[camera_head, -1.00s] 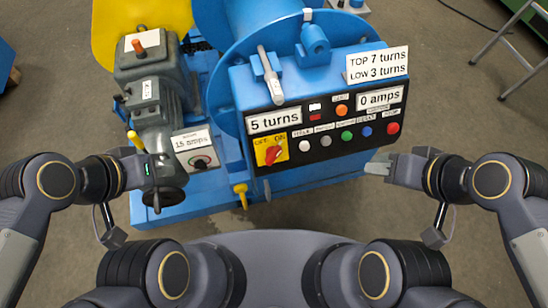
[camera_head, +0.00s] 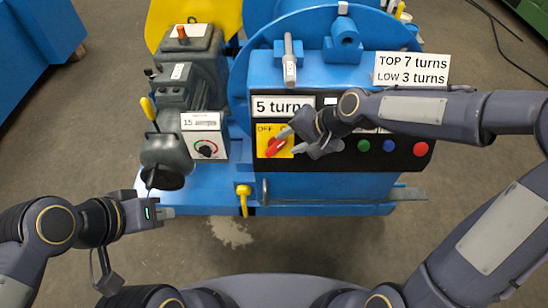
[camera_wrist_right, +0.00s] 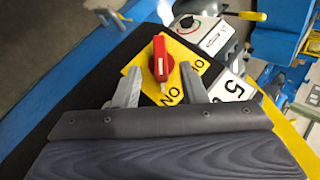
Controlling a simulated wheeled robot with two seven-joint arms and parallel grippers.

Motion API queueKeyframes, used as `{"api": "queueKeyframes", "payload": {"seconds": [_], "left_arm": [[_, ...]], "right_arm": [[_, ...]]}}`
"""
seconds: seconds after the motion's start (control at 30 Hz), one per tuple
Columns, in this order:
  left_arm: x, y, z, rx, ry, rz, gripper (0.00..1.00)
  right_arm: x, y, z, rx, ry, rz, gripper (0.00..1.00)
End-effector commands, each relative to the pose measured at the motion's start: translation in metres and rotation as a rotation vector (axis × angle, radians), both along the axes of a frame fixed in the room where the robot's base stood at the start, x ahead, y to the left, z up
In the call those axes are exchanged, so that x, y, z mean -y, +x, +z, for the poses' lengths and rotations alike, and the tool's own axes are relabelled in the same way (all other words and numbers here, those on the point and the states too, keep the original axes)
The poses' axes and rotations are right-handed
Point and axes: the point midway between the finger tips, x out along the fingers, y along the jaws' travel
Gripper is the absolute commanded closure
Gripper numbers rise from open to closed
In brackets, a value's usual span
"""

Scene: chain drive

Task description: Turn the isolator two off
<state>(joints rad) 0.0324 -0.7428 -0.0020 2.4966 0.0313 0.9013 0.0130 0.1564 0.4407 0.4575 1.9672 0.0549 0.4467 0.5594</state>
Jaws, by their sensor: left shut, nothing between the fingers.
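The isolator is a red rotary handle (camera_head: 277,146) on a yellow plate (camera_head: 262,132) marked OFF at the left, on the black panel front. My right gripper (camera_head: 291,143) is at the plate's right side and hides its ON mark in the head view. In the right wrist view, the red handle (camera_wrist_right: 161,62) stands upright on the yellow plate (camera_wrist_right: 188,58), between and just beyond the fingertips of my open right gripper (camera_wrist_right: 160,90). I see no contact. My left gripper (camera_head: 168,212) is shut and empty, below the grey motor.
The black panel carries several buttons, including a red one (camera_head: 421,149). A dial box marked 15 (camera_head: 205,145) stands left of the isolator. A yellow-tipped lever (camera_head: 149,110) and a yellow valve handle (camera_head: 243,195) stick out nearby. My right forearm covers part of the panel.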

Motion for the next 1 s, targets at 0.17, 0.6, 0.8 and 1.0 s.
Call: {"api": "queueKeyframes", "payload": {"seconds": [0.17, 0.6, 0.8, 1.0], "left_arm": [[0.000, 0.000, -0.005, 0.000, 0.000, 0.000, 1.00], [0.000, 0.000, -0.012, 0.000, 0.000, 0.000, 1.00], [0.000, 0.000, -0.011, 0.000, 0.000, 0.000, 1.00], [0.000, 0.000, -0.011, 0.000, 0.000, 0.000, 1.00]], "right_arm": [[-0.016, 0.005, -0.020, -0.001, 0.000, 0.005, 0.62], [-0.042, 0.019, -0.057, 0.000, -0.001, 0.001, 0.62], [-0.043, 0.019, -0.057, 0.001, -0.001, 0.002, 0.62], [-0.042, 0.019, -0.057, 0.000, -0.002, 0.002, 0.83]]}}
